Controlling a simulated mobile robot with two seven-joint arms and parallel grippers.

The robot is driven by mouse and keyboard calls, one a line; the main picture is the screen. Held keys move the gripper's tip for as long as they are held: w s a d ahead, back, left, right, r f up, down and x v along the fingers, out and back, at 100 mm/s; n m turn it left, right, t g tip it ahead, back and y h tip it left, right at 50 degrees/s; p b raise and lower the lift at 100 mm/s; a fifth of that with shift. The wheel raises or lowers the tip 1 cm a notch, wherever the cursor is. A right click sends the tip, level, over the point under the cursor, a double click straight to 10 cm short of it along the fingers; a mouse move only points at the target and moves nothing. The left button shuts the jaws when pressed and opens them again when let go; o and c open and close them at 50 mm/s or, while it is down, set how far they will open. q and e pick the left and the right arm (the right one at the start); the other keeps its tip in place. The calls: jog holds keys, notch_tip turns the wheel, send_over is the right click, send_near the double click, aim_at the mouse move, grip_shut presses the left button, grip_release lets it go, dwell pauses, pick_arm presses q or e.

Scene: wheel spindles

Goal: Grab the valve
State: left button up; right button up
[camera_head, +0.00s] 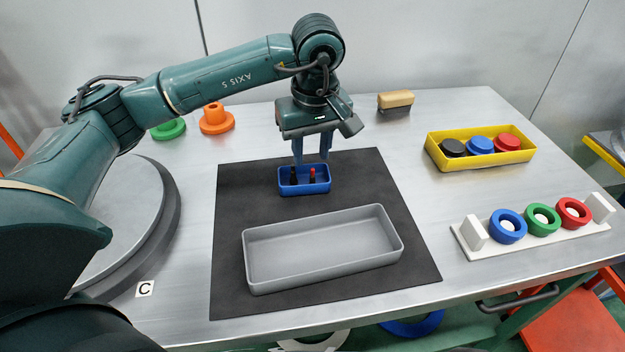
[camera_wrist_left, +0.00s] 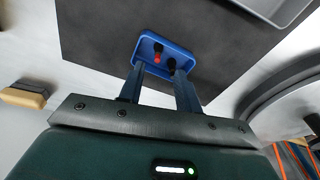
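A small blue tray (camera_head: 305,190) sits on the dark mat and holds two small upright valve-like pieces. One is black with a red top (camera_head: 313,176); the other is all black (camera_head: 293,177). In the left wrist view, the red-topped piece (camera_wrist_left: 157,57) and the black piece (camera_wrist_left: 172,65) show inside the blue tray (camera_wrist_left: 150,36). My left gripper (camera_head: 311,159) points down over the tray, its fingers apart with nothing visible held between them. In the left wrist view, its fingertips (camera_wrist_left: 159,71) appear near the tray's edge. Whether they touch anything is unclear.
A grey bin (camera_head: 320,268) lies in front on the dark mat (camera_head: 395,190). A yellow tray (camera_head: 440,159) with coloured caps and a white rack (camera_head: 540,243) with rings stand right. A brush (camera_head: 395,101), an orange part (camera_head: 216,120) and a round turntable (camera_head: 125,215) surround the mat.

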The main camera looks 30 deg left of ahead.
aim_at(312, 169)
pick_arm(q)
jog(key=f, duration=0.5)
jog(key=shift+w+a+f, duration=0.1)
jog(key=shift+w+f, duration=0.25)
grip_shut()
